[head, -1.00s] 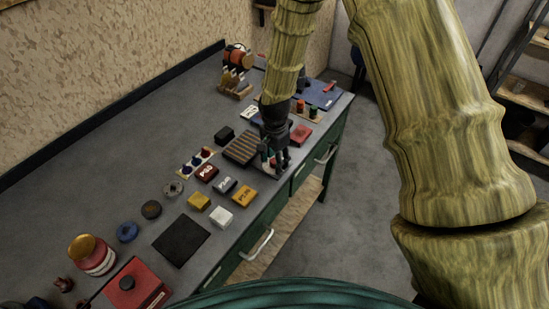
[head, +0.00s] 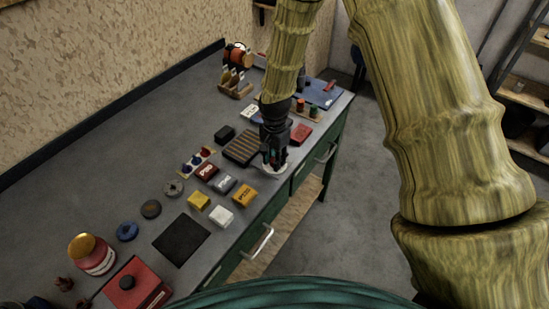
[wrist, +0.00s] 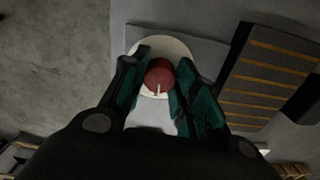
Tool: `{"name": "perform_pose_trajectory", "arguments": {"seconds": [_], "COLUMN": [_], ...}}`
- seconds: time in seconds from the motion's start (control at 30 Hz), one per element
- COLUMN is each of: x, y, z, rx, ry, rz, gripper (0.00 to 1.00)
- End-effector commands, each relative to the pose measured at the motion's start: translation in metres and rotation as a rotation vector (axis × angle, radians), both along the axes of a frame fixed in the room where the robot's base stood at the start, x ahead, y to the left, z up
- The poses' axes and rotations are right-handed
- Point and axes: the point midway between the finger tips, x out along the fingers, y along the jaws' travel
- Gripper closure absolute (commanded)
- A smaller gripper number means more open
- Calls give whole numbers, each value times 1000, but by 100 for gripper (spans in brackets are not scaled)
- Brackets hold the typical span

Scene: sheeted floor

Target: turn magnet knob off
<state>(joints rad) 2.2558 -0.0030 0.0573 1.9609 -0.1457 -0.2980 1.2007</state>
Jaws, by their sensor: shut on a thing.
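The red round knob (wrist: 158,74) with a pale pointer line sits on a pale round base in the wrist view. The base (wrist: 178,48) shows around it, and its edge also shows under my gripper in the head view (head: 272,174). My gripper (wrist: 156,84) is shut on the knob, one teal finger on each side. In the head view my gripper (head: 275,160) points down at the bench near its front edge. The knob itself is hidden there behind the fingers.
A dark striped block (head: 242,148) stands close beside my gripper. Red, blue-grey and yellow labelled blocks, a white block (head: 219,216) and a dark square mat (head: 181,240) lie nearer. The bench's front edge drops to green drawers (head: 240,262).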

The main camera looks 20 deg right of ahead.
Motion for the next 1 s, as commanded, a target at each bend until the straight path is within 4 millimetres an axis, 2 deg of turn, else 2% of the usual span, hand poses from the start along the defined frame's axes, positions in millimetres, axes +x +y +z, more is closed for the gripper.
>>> {"name": "perform_pose_trajectory", "arguments": {"seconds": [1.0], "x": [-2], "y": [-1], "z": [-1], "rx": [2], "ry": [2], "rz": [931], "gripper": [95]}}
